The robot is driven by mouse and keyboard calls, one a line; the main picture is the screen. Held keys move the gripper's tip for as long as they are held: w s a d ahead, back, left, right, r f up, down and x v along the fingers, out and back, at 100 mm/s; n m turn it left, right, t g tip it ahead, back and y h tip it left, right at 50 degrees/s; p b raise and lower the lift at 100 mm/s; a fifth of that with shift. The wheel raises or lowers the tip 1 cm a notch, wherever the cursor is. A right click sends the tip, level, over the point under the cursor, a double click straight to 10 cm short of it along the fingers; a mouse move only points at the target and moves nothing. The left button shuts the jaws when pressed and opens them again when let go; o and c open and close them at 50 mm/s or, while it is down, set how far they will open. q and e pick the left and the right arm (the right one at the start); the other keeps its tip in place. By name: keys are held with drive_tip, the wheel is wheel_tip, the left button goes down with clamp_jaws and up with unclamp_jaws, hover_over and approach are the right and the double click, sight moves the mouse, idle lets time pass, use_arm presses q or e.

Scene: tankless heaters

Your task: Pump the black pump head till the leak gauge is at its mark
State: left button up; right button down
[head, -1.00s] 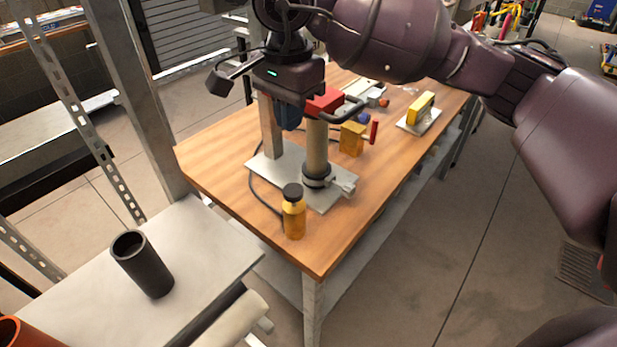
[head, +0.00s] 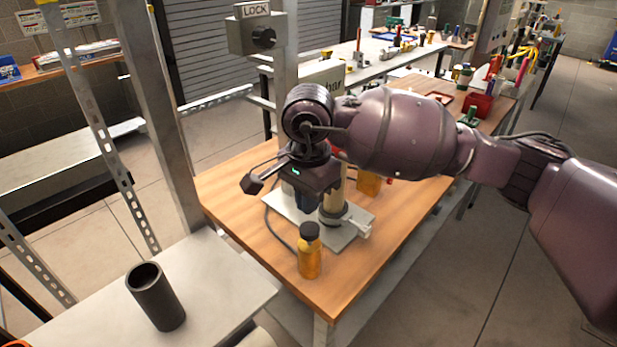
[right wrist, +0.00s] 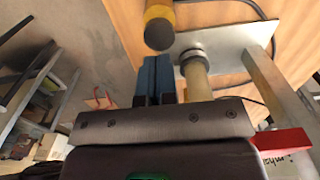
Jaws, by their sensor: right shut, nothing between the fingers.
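An amber bottle (head: 309,262) with a black head (head: 309,232) stands upright near the table's front corner. In the right wrist view the black head (right wrist: 159,34) lies just beyond my fingertips. My right gripper (head: 303,205) is shut and empty, above the grey base plate and behind the bottle. Its blue fingers (right wrist: 152,72) are together in the right wrist view and appear apart from the head. I cannot make out a leak gauge or its mark. My left gripper is not in view.
A tan column (right wrist: 196,80) on the grey base plate (head: 345,236) stands close beside my right fingers. A red bar (right wrist: 282,141) is near the wrist. A dark tube (head: 157,297) stands on the left shelf. A box marked LOCK (head: 257,28) is on a post behind.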

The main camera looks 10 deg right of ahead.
sight(309, 229)
wheel_tip(309, 229, down, 4)
drive_tip(key=shift+r, duration=0.2)
drive_tip(key=shift+f, duration=0.55)
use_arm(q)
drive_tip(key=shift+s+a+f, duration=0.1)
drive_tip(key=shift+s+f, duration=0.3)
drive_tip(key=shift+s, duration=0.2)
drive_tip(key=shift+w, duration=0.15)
use_arm(e)
wheel_tip(309, 229, down, 2)
drive_tip(key=shift+f+b, duration=0.15)
drive_tip(key=shift+b, duration=0.6)
drive_tip(key=shift+f, duration=0.25)
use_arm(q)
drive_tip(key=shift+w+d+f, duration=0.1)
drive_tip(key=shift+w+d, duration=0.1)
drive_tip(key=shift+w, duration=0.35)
use_arm(e)
drive_tip(key=shift+s, duration=0.1)
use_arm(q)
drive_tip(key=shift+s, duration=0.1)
use_arm(e)
drive_tip(key=shift+r, duration=0.1)
